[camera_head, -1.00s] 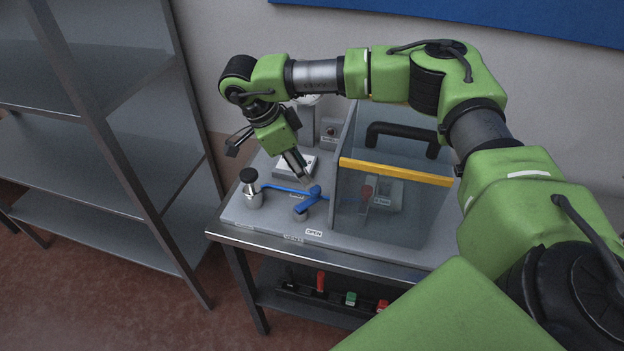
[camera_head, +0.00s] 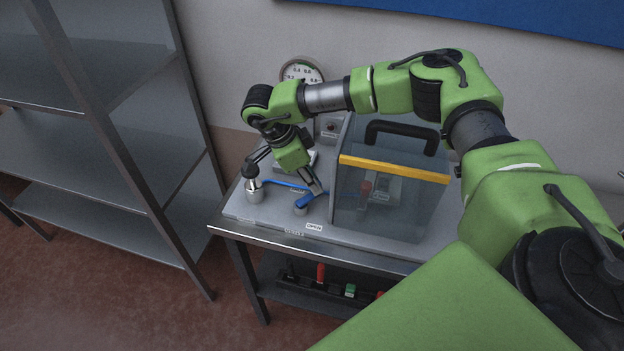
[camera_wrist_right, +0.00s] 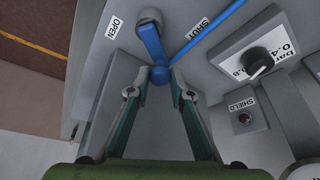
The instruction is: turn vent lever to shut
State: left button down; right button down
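The blue vent lever (camera_wrist_right: 152,45) turns on a grey pivot. In the right wrist view its free end points down between my right gripper's fingertips (camera_wrist_right: 162,73). The fingers are drawn in close on both sides of that end and appear shut on it. An OPEN label (camera_wrist_right: 115,27) is left of the lever and a SHUT label (camera_wrist_right: 199,28) is right of it. In the head view my right gripper (camera_head: 316,187) reaches down over the lever (camera_head: 304,201), partly hiding it. My left gripper is not in view.
A clear shield with a yellow edge (camera_head: 394,168) and black handle (camera_head: 402,130) stands close right of the gripper. A thin blue rod (camera_wrist_right: 220,33) passes near the lever. A gauge (camera_head: 302,70) is behind.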

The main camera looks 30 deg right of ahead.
jog(key=n+b, duration=0.1)
jog(key=w+n+t+b, duration=0.1)
jog(key=n+b, duration=0.1)
jog(key=n, duration=0.1)
jog(key=shift+w+a+f+t, duration=0.15)
jog(key=shift+a+t, duration=0.1)
jog(key=shift+t, duration=0.05)
jog(key=shift+w+a+n+t+b, duration=0.15)
jog(key=shift+w+n+t+b, duration=0.1)
jog(key=shift+n+b, duration=0.4)
jog(key=shift+w+a+n+t+b, duration=0.15)
jog(key=shift+n+t+b, duration=0.15)
jog(key=shift+n, duration=0.55)
jog(key=shift+r, duration=0.2)
jog(key=c, duration=1.8)
grip_release()
